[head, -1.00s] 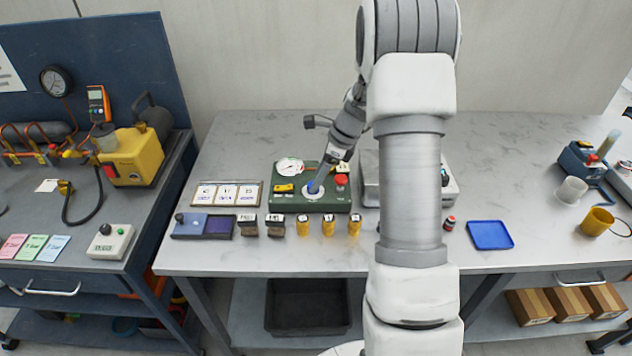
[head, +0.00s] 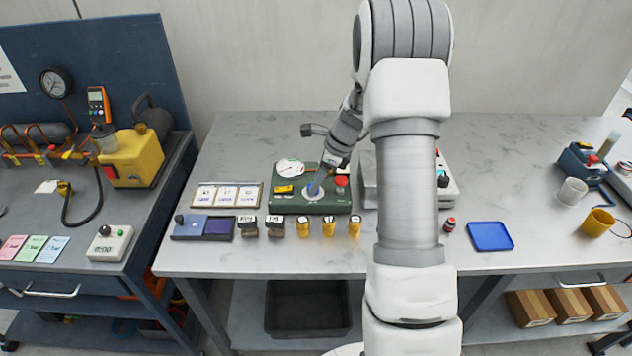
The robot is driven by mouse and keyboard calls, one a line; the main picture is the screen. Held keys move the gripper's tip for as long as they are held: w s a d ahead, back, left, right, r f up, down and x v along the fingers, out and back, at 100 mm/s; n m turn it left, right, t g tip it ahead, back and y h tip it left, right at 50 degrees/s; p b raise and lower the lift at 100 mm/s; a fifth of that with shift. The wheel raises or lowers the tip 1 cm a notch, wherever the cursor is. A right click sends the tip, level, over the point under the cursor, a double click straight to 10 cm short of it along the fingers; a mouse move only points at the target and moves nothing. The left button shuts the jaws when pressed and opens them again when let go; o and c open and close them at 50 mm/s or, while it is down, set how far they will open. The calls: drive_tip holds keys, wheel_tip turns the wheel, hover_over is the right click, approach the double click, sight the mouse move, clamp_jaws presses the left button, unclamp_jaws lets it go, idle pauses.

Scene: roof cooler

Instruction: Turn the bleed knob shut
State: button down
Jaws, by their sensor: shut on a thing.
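A green box (head: 281,208) stands on the table, with a round white gauge, a yellow label and a red button (head: 341,181) on top. My gripper (head: 315,188) reaches down to a pale round seat (head: 313,194) on this box. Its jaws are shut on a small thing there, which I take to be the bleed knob. The knob is mostly hidden by the fingers, and its angle cannot be told.
A grey device (head: 368,190) stands close right of the green box, partly behind my arm. A card rack (head: 227,195) lies to the left, a blue tray (head: 490,235) to the right.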

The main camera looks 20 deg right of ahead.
drive_tip(key=shift+n, duration=0.3)
drive_tip(key=n+g+p, duration=0.1)
drive_tip(key=n, duration=0.1)
drive_tip(key=n+p, duration=0.1)
drive_tip(key=shift+w+r+n+g+y, duration=0.1)
drive_tip(key=shift+w+n+g+y, duration=0.05)
drive_tip(key=shift+n+g+y, duration=0.2)
drive_tip(key=n+g+p, duration=0.1)
drive_tip(key=n+g, duration=0.1)
drive_tip(key=n, duration=0.2)
drive_tip(key=shift+w+n, duration=0.15)
drive_tip(key=shift+n, duration=0.1)
drive_tip(key=n+g+h, duration=0.1)
drive_tip(key=n, duration=0.3)
drive_tip(key=shift+w+n, duration=0.15)
drive_tip(key=shift+n, duration=0.15)
drive_tip(key=shift+a+n+g+h, duration=0.15)
drive_tip(key=shift+n+g+h, duration=0.55)
drive_tip(key=shift+n, duration=1.1)
drive_tip(key=c, duration=0.5)
unclamp_jaws()
